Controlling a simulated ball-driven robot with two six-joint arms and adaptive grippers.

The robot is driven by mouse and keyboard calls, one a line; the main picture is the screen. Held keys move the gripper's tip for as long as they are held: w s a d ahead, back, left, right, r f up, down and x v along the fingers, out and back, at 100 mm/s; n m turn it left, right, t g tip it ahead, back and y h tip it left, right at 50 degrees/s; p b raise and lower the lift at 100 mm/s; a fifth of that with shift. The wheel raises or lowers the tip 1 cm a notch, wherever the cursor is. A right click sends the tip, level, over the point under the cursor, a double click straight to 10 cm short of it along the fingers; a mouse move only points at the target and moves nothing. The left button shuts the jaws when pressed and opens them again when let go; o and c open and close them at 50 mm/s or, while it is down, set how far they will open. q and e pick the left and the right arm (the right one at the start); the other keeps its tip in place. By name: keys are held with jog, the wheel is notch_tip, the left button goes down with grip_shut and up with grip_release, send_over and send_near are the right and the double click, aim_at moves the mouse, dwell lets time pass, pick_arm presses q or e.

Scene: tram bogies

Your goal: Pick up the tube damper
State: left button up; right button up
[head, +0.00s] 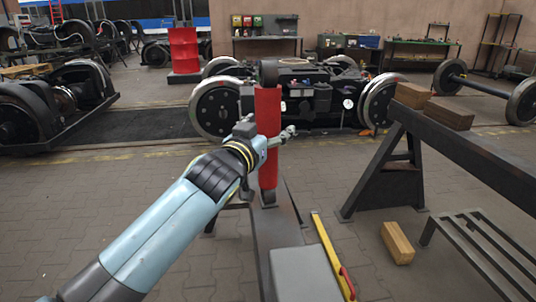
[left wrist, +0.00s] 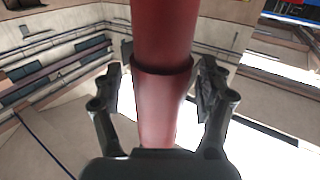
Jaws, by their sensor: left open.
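The tube damper (head: 267,106) is a red cylinder with dark ends, standing upright in the middle of the head view. Its lower end is at a narrow dark bench (head: 272,232). My left gripper (head: 268,136) reaches it from the left, at about the middle of its height. In the left wrist view, the damper (left wrist: 163,40) runs between the two open fingers (left wrist: 160,90). Gaps show between the fingers and the damper there. A collar-like step shows on the damper at finger height. My right gripper is not in view.
A grey box-like surface (head: 304,274) and a yellow bar with a red part (head: 330,250) lie at the near end. A dark trestle beam (head: 470,150) stands right, with a wooden block (head: 397,242) on the floor. Wheelsets and a bogie (head: 315,95) stand behind.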

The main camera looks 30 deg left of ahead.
pick_arm(q)
grip_shut()
jog(key=shift+r, duration=0.15)
dwell(0.4)
jog(key=shift+r, duration=0.1)
